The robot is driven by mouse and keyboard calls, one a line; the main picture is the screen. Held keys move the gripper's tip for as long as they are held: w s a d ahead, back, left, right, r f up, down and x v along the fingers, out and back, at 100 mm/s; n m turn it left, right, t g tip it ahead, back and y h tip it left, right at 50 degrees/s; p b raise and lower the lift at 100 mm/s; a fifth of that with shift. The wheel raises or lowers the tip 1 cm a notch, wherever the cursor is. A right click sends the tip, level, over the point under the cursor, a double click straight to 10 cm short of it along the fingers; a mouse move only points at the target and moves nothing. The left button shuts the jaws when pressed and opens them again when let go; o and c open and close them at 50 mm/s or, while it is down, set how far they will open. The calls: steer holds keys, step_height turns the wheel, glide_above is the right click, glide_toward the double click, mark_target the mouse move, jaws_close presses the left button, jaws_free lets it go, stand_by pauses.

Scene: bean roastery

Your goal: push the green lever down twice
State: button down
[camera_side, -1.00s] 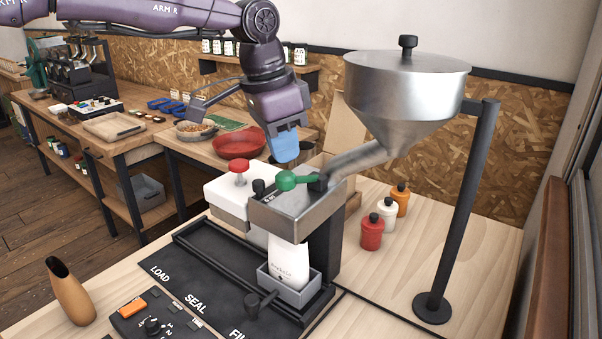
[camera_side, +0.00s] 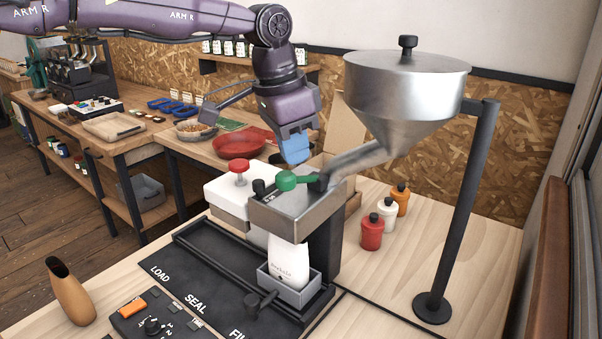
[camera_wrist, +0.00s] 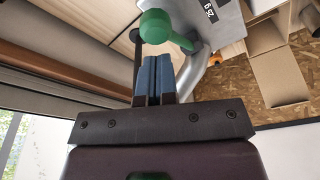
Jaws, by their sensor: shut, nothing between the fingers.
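The green lever (camera_side: 292,181) sticks out over the top of the metal filling head (camera_side: 300,207), and its round knob is at its left end. It also shows in the wrist view (camera_wrist: 160,28), just beyond my fingertips. My gripper (camera_side: 295,150) is shut and empty, its blue fingers pointing down. The wrist view shows the two blue fingers (camera_wrist: 153,75) pressed together. A white bag (camera_side: 289,262) stands in the grey holder (camera_side: 290,289) under the filling head.
A metal hopper (camera_side: 408,90) with a slanted chute rises right of the filling head on a black post (camera_side: 462,200). A white unit with a red knob (camera_side: 239,168) stands to the left. Small bottles (camera_side: 372,232) stand on the right of the bench.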

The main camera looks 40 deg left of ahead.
mark_target(294, 174)
steer(key=shift+f, duration=2.2)
steer(key=shift+r, duration=3)
step_height(294, 174, up, 5)
steer(key=s, duration=0.1)
steer(key=shift+s+a+f, duration=0.1)
steer(key=shift+a+f, duration=0.1)
steer(key=shift+f, duration=1.35)
steer(key=shift+s+a+f, duration=0.1)
steer(key=shift+a+f, duration=0.1)
steer(key=shift+f, duration=1.3)
steer(key=shift+w, duration=0.1)
